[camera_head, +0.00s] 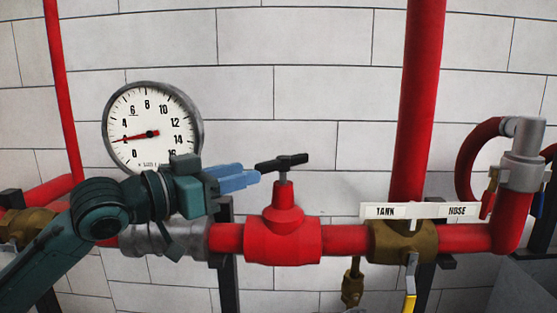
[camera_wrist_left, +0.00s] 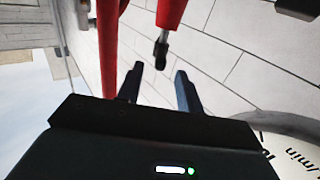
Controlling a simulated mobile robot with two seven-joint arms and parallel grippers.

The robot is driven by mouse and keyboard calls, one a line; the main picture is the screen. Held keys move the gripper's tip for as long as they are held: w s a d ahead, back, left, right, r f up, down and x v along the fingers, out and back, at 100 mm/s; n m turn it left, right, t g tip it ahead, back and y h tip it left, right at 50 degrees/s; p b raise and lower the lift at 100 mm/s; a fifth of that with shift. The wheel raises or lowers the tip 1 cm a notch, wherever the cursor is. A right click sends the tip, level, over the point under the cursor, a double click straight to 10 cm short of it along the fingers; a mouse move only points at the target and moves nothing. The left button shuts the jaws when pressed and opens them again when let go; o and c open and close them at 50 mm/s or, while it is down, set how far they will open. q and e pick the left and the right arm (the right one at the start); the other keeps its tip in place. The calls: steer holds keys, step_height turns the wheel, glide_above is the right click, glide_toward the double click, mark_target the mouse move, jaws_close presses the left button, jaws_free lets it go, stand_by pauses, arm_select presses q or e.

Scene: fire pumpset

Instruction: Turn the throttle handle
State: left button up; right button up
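The throttle handle (camera_head: 281,162) is a black crossbar on a short grey stem above a red valve body (camera_head: 283,238). My left gripper (camera_head: 257,175), with blue fingers, points right and has its tips close to the handle's left end. In the left wrist view the fingers (camera_wrist_left: 159,72) are apart with nothing between them. The dark handle (camera_wrist_left: 161,50) shows just beyond the fingertips there, roughly in line with the gap. I cannot tell whether a finger touches it. My right gripper is not in view.
A round gauge (camera_head: 152,127) is on the wall behind my left arm. A red horizontal pipe (camera_head: 360,238) runs below the handle. A brass valve (camera_head: 401,242) with a TANK/HOSE plate (camera_head: 420,210) and a tall red pipe (camera_head: 420,100) stand to the right. Space above the handle is clear.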

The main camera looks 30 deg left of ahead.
mark_target(276, 159)
arm_select(q)
steer(key=x, duration=0.6)
steer(key=shift+w+d+r+p, duration=0.1)
steer(key=shift+w+r+p, duration=0.05)
steer(key=shift+w+p, duration=0.4)
steer(key=shift+w+d+p, duration=0.2)
steer(key=shift+w+p, duration=0.25)
steer(key=shift+w, duration=0.25)
steer(key=shift+w+d, duration=0.15)
steer(key=shift+w, duration=0.1)
steer(key=shift+f, duration=0.25)
steer(key=shift+c, duration=0.4)
jaws_close()
